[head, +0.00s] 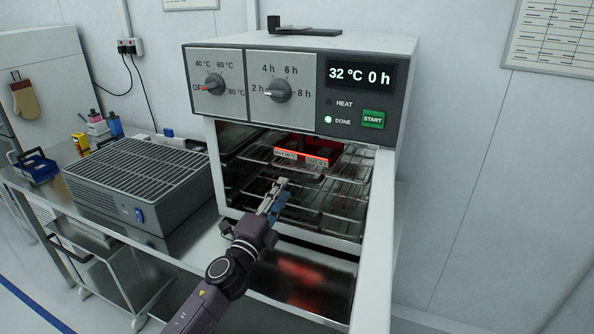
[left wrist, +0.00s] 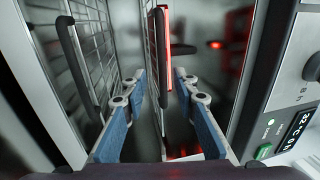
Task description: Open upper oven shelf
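The oven (head: 300,85) has its front open, and its wire shelves show inside. The upper oven shelf (head: 345,170) carries a red tray (head: 318,146) with two labels on its front. The shelf's dark front handle also shows in the left wrist view (left wrist: 161,50), standing upright there. My left gripper (head: 278,192) is in front of the shelves. In the left wrist view its two blue fingers are apart (left wrist: 160,78), with the handle in the gap between them; whether it lies within their reach is unclear. My right gripper is not in view.
A lower shelf handle (left wrist: 72,50) is left of the fingers in the left wrist view. A grey grated device (head: 140,185) stands left of the oven on the steel table (head: 200,235). The oven control panel (left wrist: 290,130) is close by.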

